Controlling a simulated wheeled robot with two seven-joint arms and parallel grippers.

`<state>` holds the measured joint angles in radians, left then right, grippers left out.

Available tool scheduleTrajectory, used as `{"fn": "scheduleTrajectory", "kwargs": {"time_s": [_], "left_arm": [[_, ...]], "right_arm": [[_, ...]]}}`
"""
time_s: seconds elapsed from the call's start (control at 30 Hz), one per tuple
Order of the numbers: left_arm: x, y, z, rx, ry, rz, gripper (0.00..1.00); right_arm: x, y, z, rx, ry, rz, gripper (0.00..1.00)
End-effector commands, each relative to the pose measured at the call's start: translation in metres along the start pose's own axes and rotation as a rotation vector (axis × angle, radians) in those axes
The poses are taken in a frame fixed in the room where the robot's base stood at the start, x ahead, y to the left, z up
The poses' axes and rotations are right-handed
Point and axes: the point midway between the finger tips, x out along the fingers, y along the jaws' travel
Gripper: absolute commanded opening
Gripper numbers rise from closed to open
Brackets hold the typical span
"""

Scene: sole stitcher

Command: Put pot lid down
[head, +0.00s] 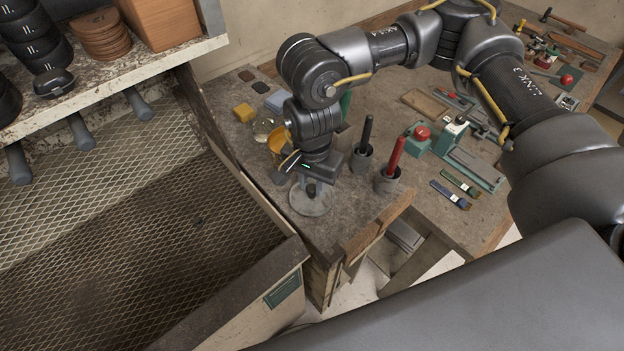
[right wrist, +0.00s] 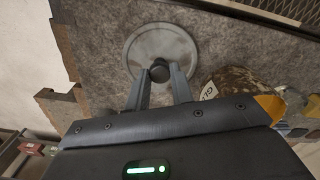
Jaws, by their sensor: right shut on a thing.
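The pot lid (head: 312,203) is a round, flat, greyish disc with a dark knob. In the head view it is at the near end of the worn bench top, below my right gripper (head: 312,186). In the right wrist view the lid (right wrist: 161,47) lies flat against the grey bench surface, and my right gripper (right wrist: 160,80) is shut on its dark knob. I cannot tell whether the lid touches the bench. My left gripper is not in view.
Two grey cups with a black handle (head: 363,150) and a red handle (head: 389,165) stand right of the gripper. A mesh-floored bin (head: 130,220) lies left. The bench's front edge (head: 375,225) is close to the lid. Tools lie further right.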

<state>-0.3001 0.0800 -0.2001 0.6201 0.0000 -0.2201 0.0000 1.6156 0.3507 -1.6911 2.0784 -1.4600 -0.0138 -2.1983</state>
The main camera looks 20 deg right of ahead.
Motion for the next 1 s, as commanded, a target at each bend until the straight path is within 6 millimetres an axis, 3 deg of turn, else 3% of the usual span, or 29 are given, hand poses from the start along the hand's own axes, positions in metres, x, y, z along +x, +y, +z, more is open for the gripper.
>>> {"fn": "scheduleTrajectory", "kwargs": {"time_s": [0.43,0.47,0.6,1.0], "left_arm": [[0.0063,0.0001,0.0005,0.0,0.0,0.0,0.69],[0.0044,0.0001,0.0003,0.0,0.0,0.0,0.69],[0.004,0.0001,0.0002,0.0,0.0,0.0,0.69],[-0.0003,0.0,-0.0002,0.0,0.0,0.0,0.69]], "right_arm": [[0.0067,-0.0002,0.0002,-0.001,0.0,-0.001,0.01],[0.0048,-0.0002,0.0002,-0.001,0.0,-0.001,0.27],[0.0045,-0.0002,0.0003,-0.001,0.0,-0.001,0.45],[-0.0029,-0.0007,-0.0001,-0.001,0.001,-0.003,0.45]]}}
